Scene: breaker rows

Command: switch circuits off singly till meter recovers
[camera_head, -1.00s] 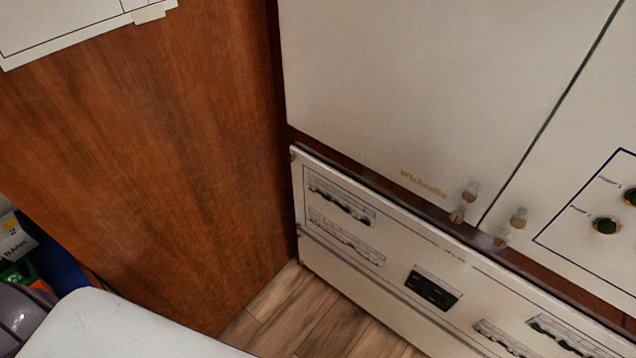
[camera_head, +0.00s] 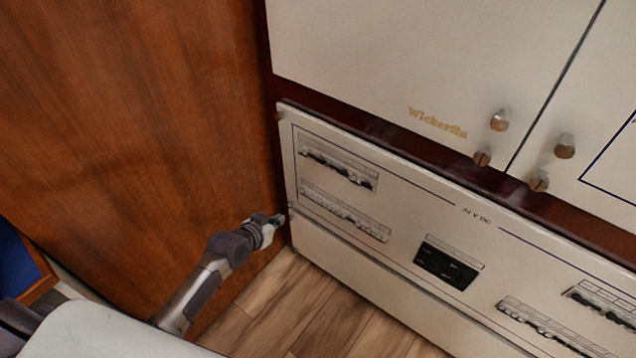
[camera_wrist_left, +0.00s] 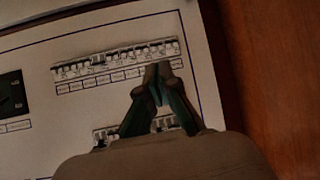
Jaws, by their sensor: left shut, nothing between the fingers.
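The white 24 V DC panel (camera_head: 400,215) stands low on the wall and carries breaker rows. At its left end are an upper breaker row (camera_head: 338,163) and a lower breaker row (camera_head: 345,213). A black meter window (camera_head: 447,264) sits right of them; its reading is too small to make out. My left gripper (camera_head: 279,219) is shut and empty at the panel's left edge, near the lower row. In the left wrist view its fingertips (camera_wrist_left: 158,72) overlap the right end of one breaker row (camera_wrist_left: 115,62); contact cannot be told. The gripper partly hides another row (camera_wrist_left: 105,134). My right gripper is out of view.
More breaker rows (camera_head: 545,325) lie at the panel's right. A brown wooden wall (camera_head: 140,120) stands close on the left. White cabinet doors with round knobs (camera_head: 500,120) are above. Plank floor (camera_head: 290,305) lies below.

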